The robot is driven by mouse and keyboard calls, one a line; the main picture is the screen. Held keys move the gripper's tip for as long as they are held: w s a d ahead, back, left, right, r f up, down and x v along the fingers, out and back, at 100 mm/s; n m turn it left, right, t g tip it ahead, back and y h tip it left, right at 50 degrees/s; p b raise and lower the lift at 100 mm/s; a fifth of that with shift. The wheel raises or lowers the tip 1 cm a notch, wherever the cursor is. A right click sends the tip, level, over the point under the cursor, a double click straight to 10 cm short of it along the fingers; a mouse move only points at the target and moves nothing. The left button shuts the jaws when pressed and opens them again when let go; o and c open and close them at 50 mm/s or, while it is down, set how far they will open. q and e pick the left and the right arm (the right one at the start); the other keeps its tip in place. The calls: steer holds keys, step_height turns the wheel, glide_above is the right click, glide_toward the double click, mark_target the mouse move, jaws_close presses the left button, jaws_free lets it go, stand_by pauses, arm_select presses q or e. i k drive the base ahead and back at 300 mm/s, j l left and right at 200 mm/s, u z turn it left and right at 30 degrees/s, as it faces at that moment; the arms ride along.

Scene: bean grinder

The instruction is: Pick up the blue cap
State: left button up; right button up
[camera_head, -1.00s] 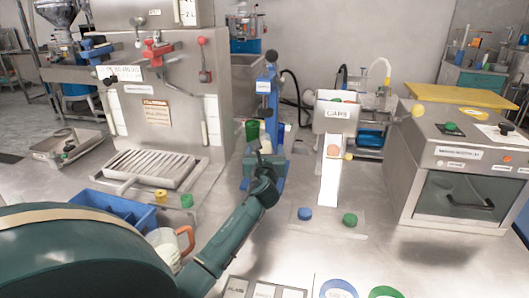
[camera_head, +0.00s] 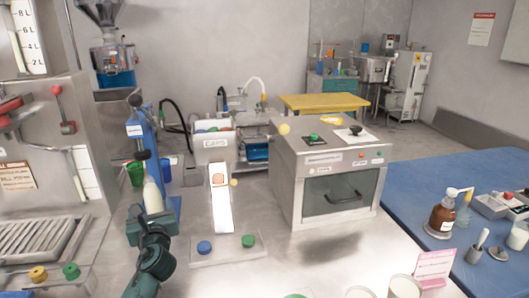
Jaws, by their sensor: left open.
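The blue cap (camera_head: 204,247) lies on a small pale pad (camera_head: 226,256) on the steel table, at the foot of a white chute (camera_head: 221,210). A green cap (camera_head: 248,241) lies to its right on the same pad. My left gripper (camera_head: 147,215) is open, left of the blue cap and apart from it. It is in front of a pale bottle (camera_head: 153,194) at the blue stand (camera_head: 146,135); I cannot tell if it touches the bottle. Its fingers are hard to make out. My right gripper is out of view.
A caps bin (camera_head: 213,150) stands behind the chute. A steel oven-like box (camera_head: 330,180) is right of the pad. A yellow cap (camera_head: 38,273) and another green cap (camera_head: 71,271) lie at the lower left. Open table lies right of the pad.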

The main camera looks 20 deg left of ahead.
mark_target(204, 247)
steer(key=k+l, duration=0.7)
steer(key=k, duration=0.15)
